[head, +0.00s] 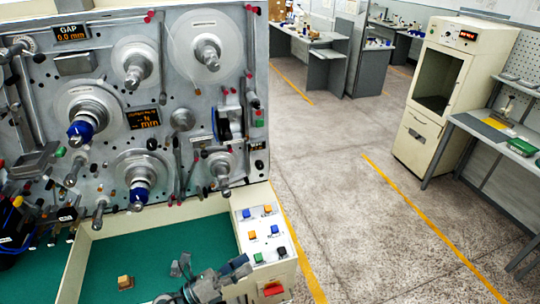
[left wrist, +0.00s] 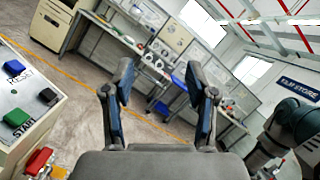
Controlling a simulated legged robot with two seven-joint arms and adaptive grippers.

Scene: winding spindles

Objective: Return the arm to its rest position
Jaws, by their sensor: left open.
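My left gripper (head: 212,270) is at the bottom of the head view, over the front of the green work surface (head: 160,255) and left of the button panel (head: 265,235). In the left wrist view my left gripper (left wrist: 160,100) shows two fingers spread wide with nothing between them. The winding machine (head: 150,100) stands behind, with spindles on its upright face. Two spindles carry blue parts, a left one (head: 80,130) and a lower one (head: 139,194). My right gripper is in neither view.
A red switch (head: 272,289) is at the panel's front. A beige cabinet (head: 435,95) and a workbench (head: 500,135) stand at right. The floor between is clear.

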